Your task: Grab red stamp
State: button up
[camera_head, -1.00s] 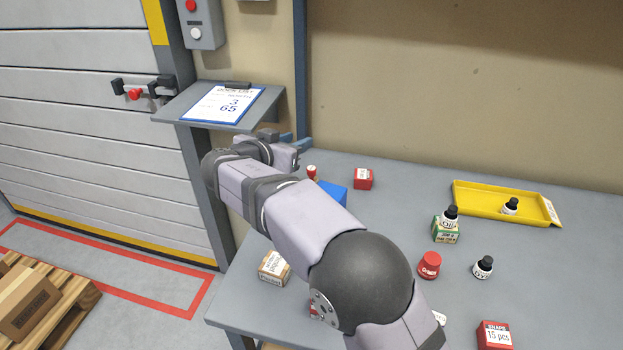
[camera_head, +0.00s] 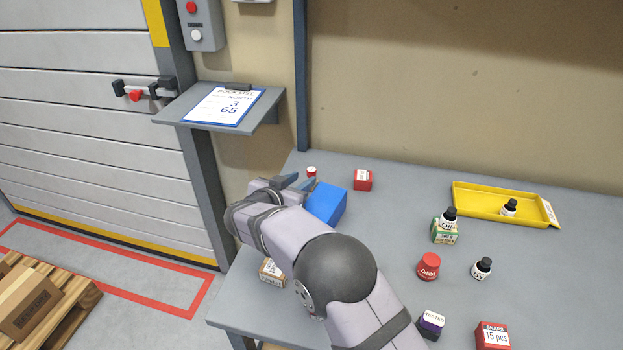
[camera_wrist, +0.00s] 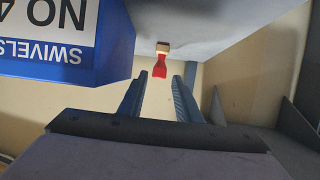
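A red stamp (camera_head: 311,172) with a red handle stands on the far left of the table, beyond my fingers. In the wrist view, which is upside down, the red stamp (camera_wrist: 161,68) shows its handle and a tan base against the grey tabletop. My gripper (camera_head: 299,182) is open, with its two blue-grey fingers apart and nothing held. In the wrist view, the gripper (camera_wrist: 160,76) points at the stamp, which appears in line with the gap between the fingertips. I cannot tell exactly how far beyond the tips it is.
A blue box (camera_head: 327,203) stands close beside the fingers, and its printed label (camera_wrist: 60,30) shows in the wrist view. A red box (camera_head: 363,180) is right of the stamp. A yellow tray (camera_head: 478,201), bottles and small boxes occupy the right side. The wall is behind.

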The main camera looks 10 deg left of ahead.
aim_at(309, 173)
jog(key=x, duration=0.1)
jog(key=p+x, duration=0.2)
jog(key=x, duration=0.1)
jog(key=shift+d+r, duration=0.1)
jog(key=shift+r, duration=0.3)
jog(key=shift+w+f, duration=0.25)
jog(key=shift+w, duration=0.35)
grip_shut()
